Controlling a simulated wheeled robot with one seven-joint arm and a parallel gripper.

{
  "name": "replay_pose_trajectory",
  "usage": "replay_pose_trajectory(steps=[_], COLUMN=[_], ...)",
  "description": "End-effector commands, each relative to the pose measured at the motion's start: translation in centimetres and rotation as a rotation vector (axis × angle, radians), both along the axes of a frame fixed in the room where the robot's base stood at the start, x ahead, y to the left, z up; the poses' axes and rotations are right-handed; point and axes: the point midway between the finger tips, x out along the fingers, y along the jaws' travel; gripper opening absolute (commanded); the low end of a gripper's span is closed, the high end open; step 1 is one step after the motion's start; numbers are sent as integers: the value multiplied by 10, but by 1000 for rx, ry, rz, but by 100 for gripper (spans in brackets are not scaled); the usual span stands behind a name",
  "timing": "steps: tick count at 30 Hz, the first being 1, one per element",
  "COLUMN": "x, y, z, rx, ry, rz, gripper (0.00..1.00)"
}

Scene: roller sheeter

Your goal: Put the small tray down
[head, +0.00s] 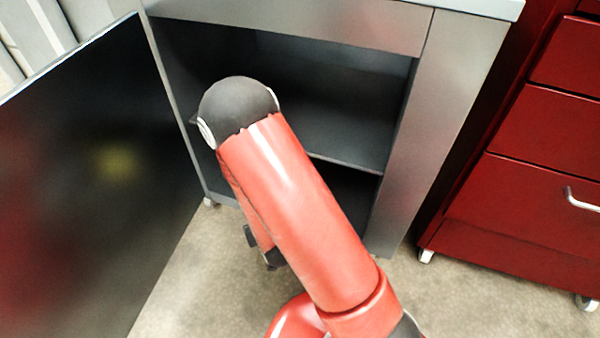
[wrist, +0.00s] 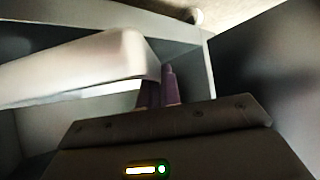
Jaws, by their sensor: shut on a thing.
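The small tray (wrist: 85,68) is a pale, cream-coloured piece with a rounded corner, reaching in from the left of the wrist view. My gripper (wrist: 160,88) has purple fingers and is shut on the tray near its right end. Most of the tray lies beyond the left edge of that view. In the head view my red arm hides the tray and the fingers. Whether the tray touches a surface below it cannot be told.
An open grey cabinet (head: 435,110) stands ahead, with a dark inner shelf (head: 345,150). Its dark door (head: 75,190) hangs open at left. A red drawer unit (head: 530,190) on casters stands at right. Bare floor (head: 180,275) lies in front.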

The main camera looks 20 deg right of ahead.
Motion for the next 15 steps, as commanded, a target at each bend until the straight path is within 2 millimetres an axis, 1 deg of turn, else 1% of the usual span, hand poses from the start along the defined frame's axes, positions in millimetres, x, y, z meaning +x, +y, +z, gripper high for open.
replay_pose_trajectory(steps=[1,3,15], x=[12,27,111], y=[-9,-20,-82], z=[-4,2,2], rx=[1,-1,-3], ry=[-10,-8,-7], rz=[-8,-8,-5], gripper=[0,0,0])
